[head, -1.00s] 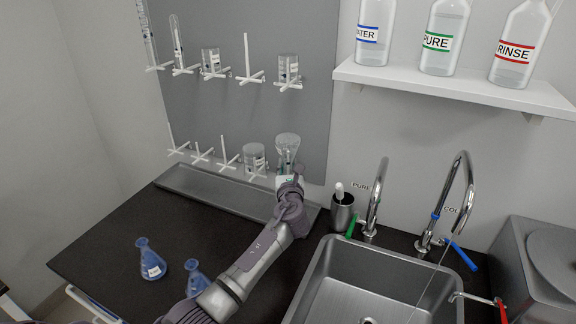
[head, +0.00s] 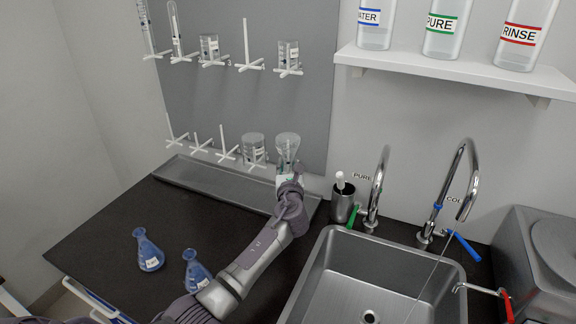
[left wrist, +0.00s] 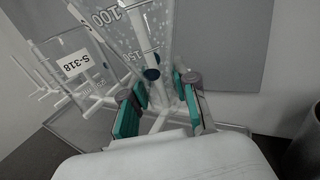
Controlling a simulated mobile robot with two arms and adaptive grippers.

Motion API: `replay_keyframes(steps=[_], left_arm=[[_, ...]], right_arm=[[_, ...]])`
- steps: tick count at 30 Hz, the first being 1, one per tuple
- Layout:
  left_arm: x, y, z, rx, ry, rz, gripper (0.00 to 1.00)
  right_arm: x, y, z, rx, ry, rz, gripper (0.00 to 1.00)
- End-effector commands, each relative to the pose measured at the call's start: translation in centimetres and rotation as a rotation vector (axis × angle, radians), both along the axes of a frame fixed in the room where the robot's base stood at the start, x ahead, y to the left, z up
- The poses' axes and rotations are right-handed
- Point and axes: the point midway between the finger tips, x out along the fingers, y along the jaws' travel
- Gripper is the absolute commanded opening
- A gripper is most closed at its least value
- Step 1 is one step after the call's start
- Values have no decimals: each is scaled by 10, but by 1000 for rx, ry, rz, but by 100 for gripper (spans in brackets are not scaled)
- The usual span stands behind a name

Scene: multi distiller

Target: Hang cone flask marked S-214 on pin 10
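A clear cone flask (head: 288,143) is upside down, base up and neck down, at the right end of the lower pin row. My left gripper (head: 288,172) is just below it, its teal fingers closed around the neck. In the left wrist view the flask (left wrist: 135,35) shows marks 100 and 150, and its neck passes between the fingers (left wrist: 160,93). A white pin shows through the glass; I cannot tell for certain that it is inside. The S-214 label is not readable. My right gripper is not in view.
A beaker (head: 254,146) hangs just left of the flask; label S-318 (left wrist: 85,63) shows close by in the left wrist view. A drip tray (head: 205,183) lies below. Two blue flasks, (head: 150,258) and (head: 196,274), stand on the counter. The sink (head: 385,265) is at right.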

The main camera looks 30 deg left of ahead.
Motion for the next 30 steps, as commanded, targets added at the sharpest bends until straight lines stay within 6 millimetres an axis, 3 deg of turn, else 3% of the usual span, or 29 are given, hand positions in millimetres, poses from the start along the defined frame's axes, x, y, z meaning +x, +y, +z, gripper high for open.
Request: replay_keyframes(steps=[1, 4, 16, 30], left_arm=[[0, 0, 0, 1, -1, 0, 38], [0, 0, 0, 0, 0, 0, 55], [-5, -3, -1, -1, 1, -1, 56], [-83, -49, -1, -2, 1, -2, 56]], right_arm=[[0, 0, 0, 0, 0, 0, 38], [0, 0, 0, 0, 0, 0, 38], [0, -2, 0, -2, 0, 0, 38], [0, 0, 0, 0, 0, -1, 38]])
